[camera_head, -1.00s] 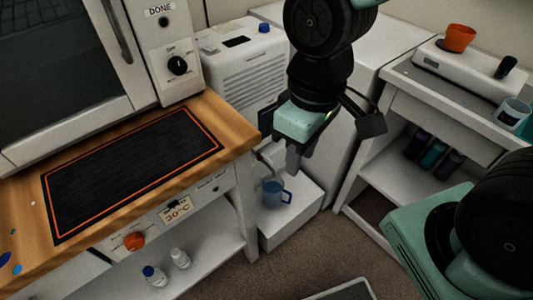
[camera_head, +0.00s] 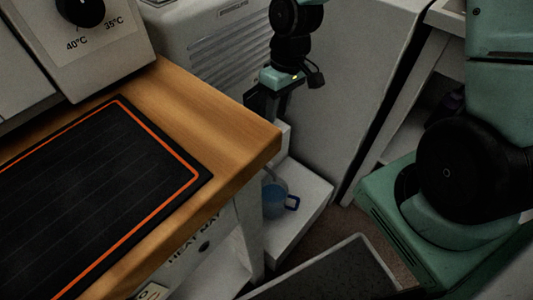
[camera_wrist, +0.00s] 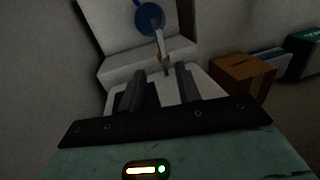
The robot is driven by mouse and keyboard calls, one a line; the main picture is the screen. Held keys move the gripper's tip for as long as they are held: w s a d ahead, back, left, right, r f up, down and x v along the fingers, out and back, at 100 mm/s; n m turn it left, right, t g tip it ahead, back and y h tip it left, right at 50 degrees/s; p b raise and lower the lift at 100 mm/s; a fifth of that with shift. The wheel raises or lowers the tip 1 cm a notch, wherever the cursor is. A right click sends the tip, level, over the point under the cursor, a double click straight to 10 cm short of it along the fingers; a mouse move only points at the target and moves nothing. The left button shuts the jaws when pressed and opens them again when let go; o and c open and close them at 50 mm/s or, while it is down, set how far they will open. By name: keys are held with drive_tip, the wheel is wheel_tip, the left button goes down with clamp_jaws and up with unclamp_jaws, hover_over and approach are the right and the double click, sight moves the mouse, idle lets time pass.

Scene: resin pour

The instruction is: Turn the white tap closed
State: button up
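In the wrist view, a slim pale piece that looks like the white tap (camera_wrist: 162,45) stands just beyond and between my fingertips. Whether its handle is turned open or closed is not clear. My gripper (camera_wrist: 158,75) has its two dark fingers apart, with nothing clearly held between them. In the head view my gripper (camera_head: 267,104) points down behind the bench corner, and the tap cannot be made out there. A clear jug with a blue handle and blue contents (camera_head: 274,201) stands on a low white ledge below; it also shows in the wrist view (camera_wrist: 150,17).
The wooden bench (camera_head: 225,120) with a black orange-edged mat (camera_head: 100,190) fills the left, its corner close to my gripper. A white vented unit (camera_head: 215,45) stands behind. A grey-topped tray (camera_head: 335,275) is below right. A brown box (camera_wrist: 243,75) shows in the wrist view.

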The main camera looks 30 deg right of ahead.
drive_tip(key=a+f+b, duration=0.1)
drive_tip(key=f, duration=0.4)
drive_tip(key=s+a+f+b, duration=0.1)
drive_tip(key=f+b, duration=0.1)
drive_tip(key=f, duration=0.3)
drive_tip(key=f+b, duration=0.2)
drive_tip(key=f, duration=0.3)
drive_tip(key=shift+s+a, duration=0.15)
drive_tip(key=shift+a, duration=0.25)
clamp_jaws()
